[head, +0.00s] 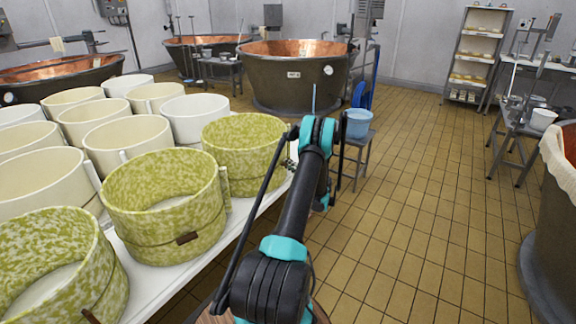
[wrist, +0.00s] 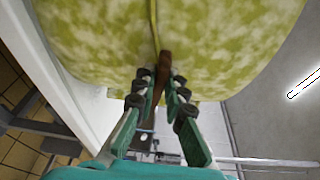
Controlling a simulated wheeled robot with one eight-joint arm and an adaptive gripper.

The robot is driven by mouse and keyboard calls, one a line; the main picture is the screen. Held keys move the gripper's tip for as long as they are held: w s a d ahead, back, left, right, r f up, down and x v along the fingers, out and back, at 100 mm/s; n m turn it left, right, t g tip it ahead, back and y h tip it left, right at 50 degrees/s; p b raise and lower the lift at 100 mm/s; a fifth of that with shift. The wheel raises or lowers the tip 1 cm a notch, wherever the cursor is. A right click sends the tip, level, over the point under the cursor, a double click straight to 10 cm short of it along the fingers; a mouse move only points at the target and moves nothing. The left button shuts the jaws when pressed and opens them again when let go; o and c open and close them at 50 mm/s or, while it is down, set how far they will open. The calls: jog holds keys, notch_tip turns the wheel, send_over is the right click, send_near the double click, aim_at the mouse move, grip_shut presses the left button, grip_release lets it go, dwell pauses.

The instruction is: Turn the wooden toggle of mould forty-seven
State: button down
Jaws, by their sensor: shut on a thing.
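In the wrist view, my gripper (wrist: 162,82) is shut on a brown wooden toggle (wrist: 165,60), one finger on each side of it. The toggle sits on the side of a yellow-green mottled mould (wrist: 225,40), beside a cord running along the wall. In the head view, this appears to be the far green mould (head: 243,140), with my arm reaching to its right side. My fingers and that toggle are mostly hidden there by the arm. No number can be read on the mould.
Two more green mottled moulds (head: 160,195) stand nearer on the white table (head: 155,285), with wooden toggles (head: 187,238). Several cream moulds (head: 128,135) stand to the left. Copper vats (head: 293,80) stand behind. A blue bucket (head: 357,124) sits on a stool. Tiled floor on the right is clear.

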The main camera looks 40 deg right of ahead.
jog(key=shift+n, duration=0.4)
jog(key=c, duration=1.6)
grip_release()
jog(key=s, duration=0.8)
jog(key=s+d, duration=0.1)
jog(key=s, duration=0.3)
jog(key=shift+d+f, duration=0.1)
